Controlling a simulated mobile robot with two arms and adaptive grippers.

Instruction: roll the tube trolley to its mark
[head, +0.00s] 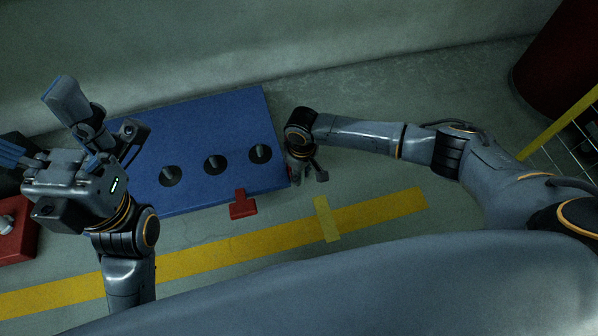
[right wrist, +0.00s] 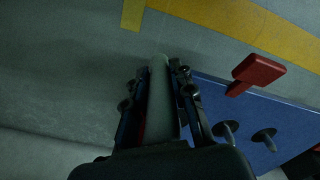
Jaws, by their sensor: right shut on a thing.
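The tube trolley (head: 225,115) shows as a flat blue deck with dark round fittings in a row. The deck also shows at the right of the right wrist view (right wrist: 245,105). A red T-shaped piece (head: 242,205) sits at its near edge. My right gripper (head: 308,172) is at the deck's right end, shut on a pale upright-looking bar (right wrist: 160,98) between its fingers. The bar's lower join is hidden. A short yellow mark (head: 327,219) crosses the yellow floor line, right of the trolley. My left gripper (head: 85,130) is over the deck's left end; its fingertips are unclear.
A long yellow line (head: 230,247) runs along the floor in front of the trolley. A pale wall (head: 200,50) rises behind it. A dark red drum (head: 560,60) and a wire rack (head: 575,145) stand at the right. A red object (head: 18,235) lies at the left. Floor right of the mark looks clear.

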